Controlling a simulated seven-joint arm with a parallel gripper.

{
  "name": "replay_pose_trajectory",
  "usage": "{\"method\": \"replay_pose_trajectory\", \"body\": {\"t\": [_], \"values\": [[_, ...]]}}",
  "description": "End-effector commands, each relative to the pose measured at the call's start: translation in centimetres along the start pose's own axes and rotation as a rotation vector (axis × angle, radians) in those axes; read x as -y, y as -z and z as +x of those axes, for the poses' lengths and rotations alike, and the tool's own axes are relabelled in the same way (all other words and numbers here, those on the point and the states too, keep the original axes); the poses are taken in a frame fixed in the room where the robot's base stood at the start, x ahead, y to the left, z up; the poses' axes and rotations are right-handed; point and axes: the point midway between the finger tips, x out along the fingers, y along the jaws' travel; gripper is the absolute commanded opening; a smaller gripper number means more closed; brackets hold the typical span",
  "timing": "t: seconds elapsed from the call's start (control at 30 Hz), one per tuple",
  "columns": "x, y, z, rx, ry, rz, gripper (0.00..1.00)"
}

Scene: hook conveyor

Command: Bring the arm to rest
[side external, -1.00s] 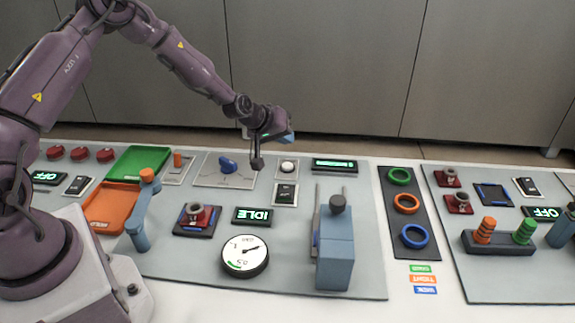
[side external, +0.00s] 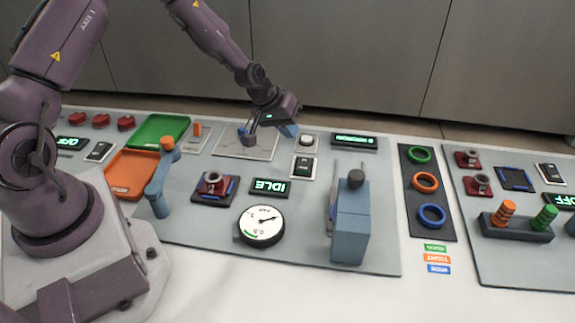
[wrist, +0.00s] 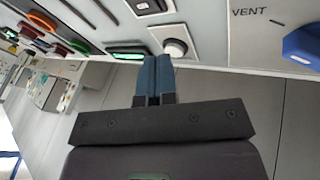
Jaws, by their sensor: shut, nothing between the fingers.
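My gripper (side external: 289,131) hangs above the back of the middle panel in the side view, close to the white round button (side external: 307,140). In the wrist view, its two blue fingers (wrist: 154,66) lie together with nothing between them. The white button (wrist: 175,47) shows just beyond the fingertips there. My gripper appears raised clear of the panel. A blue knob (side external: 243,130) on a light plate is partly hidden behind my wrist in the side view. It also shows at the right of the wrist view (wrist: 302,46), near the word VENT.
A blue block with a dark knob (side external: 350,225), a round gauge (side external: 261,226) and a blue post with an orange top (side external: 158,180) stand on the panel. Green (side external: 160,131) and orange (side external: 130,172) trays lie left. Coloured rings (side external: 425,182) lie right. A grey wall stands behind.

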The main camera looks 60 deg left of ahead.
Motion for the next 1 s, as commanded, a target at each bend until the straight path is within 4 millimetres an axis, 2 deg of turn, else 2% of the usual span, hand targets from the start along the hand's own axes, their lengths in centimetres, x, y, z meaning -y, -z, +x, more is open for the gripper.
{"method": "replay_pose_trajectory", "body": {"t": [0.03,0.17,0.33,0.5,0.7,0.9,1.0], "values": [[-0.3,-0.7,-1.6,0.035,0.024,0.046,0.00],[-0.7,-2.7,-5.6,0.123,0.090,0.141,0.00],[-1.4,-5.3,-12.3,0.202,0.184,0.264,0.00],[-2.1,-8.3,-19.4,0.235,0.262,0.358,0.00],[-2.7,-12.2,-26.5,0.217,0.300,0.436,0.00],[-3.1,-15.9,-31.8,0.134,0.270,0.501,0.00],[-3.5,-16.9,-33.5,0.064,0.233,0.530,0.00]]}}
